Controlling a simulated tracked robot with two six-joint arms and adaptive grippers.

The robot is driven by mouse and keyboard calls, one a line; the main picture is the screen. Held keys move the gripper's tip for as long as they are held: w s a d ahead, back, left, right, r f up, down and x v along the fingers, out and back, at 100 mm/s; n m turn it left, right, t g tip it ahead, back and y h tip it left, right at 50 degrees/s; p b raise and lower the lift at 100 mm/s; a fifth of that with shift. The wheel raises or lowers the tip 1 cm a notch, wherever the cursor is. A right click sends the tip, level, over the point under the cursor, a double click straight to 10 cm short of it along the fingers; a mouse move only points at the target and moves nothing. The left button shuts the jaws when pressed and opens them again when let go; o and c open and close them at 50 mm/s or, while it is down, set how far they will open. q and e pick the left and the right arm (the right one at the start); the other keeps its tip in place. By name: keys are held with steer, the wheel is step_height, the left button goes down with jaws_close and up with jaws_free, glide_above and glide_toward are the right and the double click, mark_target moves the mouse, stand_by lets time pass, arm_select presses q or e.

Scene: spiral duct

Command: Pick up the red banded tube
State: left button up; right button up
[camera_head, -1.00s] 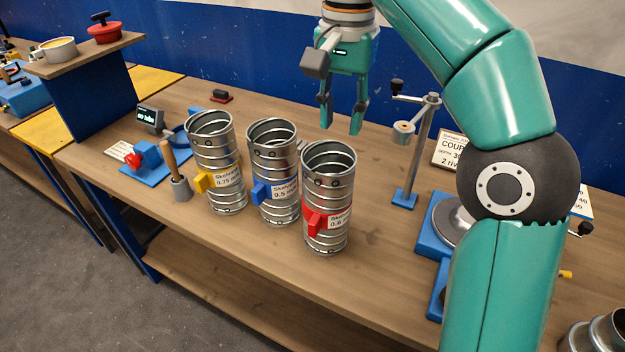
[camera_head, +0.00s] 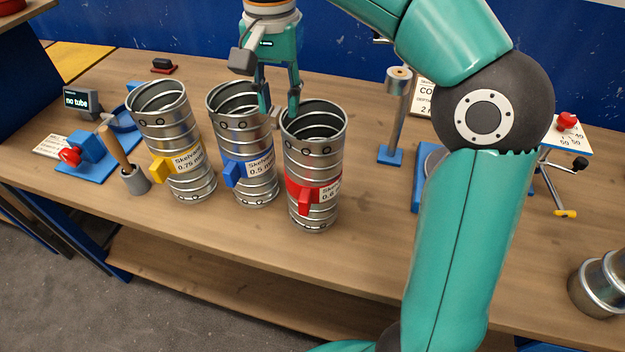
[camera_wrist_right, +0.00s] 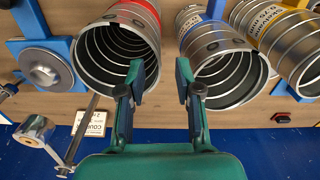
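The red banded tube (camera_head: 312,166) stands upright on the workbench, the rightmost of three ribbed metal tubes, with a red clamp band and white label. Its open mouth shows at upper left in the right wrist view (camera_wrist_right: 146,25). My right gripper (camera_head: 279,108) is open and empty at the back left of its rim, pointing down. In the right wrist view the gripper (camera_wrist_right: 160,80) has one finger over the red tube's near rim and the other over the blue banded tube's rim. I cannot tell whether either finger touches metal. My left gripper is not in view.
The blue banded tube (camera_head: 243,150) stands close beside the red one, with the yellow banded tube (camera_head: 172,145) further left. A post on a blue base (camera_head: 391,155) stands behind right.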

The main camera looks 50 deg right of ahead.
steer(key=shift+f+b, duration=0.4)
steer(key=shift+f, duration=3.05)
jaws_close()
